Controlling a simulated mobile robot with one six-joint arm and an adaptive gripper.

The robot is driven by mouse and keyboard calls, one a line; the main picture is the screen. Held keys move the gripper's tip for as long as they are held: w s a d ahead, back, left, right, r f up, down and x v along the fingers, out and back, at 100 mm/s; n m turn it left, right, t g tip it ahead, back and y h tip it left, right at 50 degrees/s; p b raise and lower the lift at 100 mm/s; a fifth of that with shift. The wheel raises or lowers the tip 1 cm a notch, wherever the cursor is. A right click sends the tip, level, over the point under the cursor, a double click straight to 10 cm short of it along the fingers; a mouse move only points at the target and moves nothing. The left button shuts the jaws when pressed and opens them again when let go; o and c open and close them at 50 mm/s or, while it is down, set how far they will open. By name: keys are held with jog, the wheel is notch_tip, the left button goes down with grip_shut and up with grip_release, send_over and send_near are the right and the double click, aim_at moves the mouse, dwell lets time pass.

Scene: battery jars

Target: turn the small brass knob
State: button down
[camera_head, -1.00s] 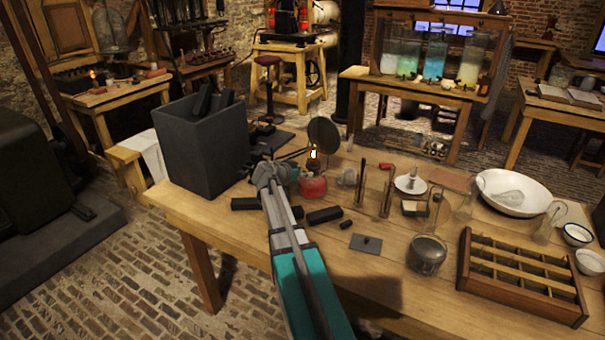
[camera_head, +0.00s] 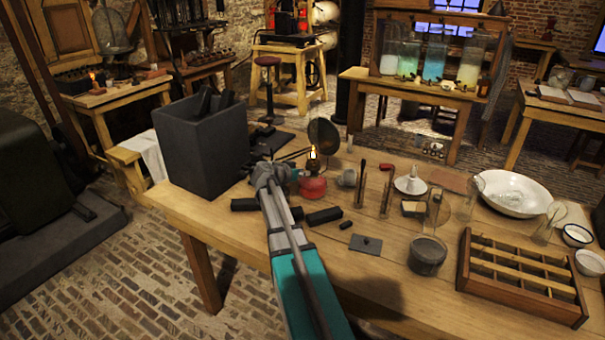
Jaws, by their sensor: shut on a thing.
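My gripper (camera_head: 268,172) is over the left part of the wooden workbench, just left of a red oil lamp (camera_head: 313,187) with a lit flame. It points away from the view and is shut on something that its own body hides. I cannot make out the small brass knob; it may be behind the gripper. A small teal part (camera_head: 293,176) shows between the gripper and the lamp. A round dark disc (camera_head: 323,132) stands behind the flame.
A tall dark box (camera_head: 205,150) stands close left of my gripper. Black cylinders (camera_head: 324,216) and a small plate (camera_head: 366,244) lie in front. Glassware, a white basin (camera_head: 512,192) and a compartment tray (camera_head: 522,308) fill the right.

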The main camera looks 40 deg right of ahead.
jog(key=shift+w+f+n+g+h+b, duration=0.1)
jog(key=shift+n+g+h+b, duration=0.25)
jog(key=shift+n+g, duration=0.65)
jog(key=shift+w+n+g+h+b, duration=0.15)
jog(key=shift+n+g+b, duration=0.4)
jog(key=shift+n, duration=0.85)
jog(key=shift+c, duration=2.4)
grip_release()
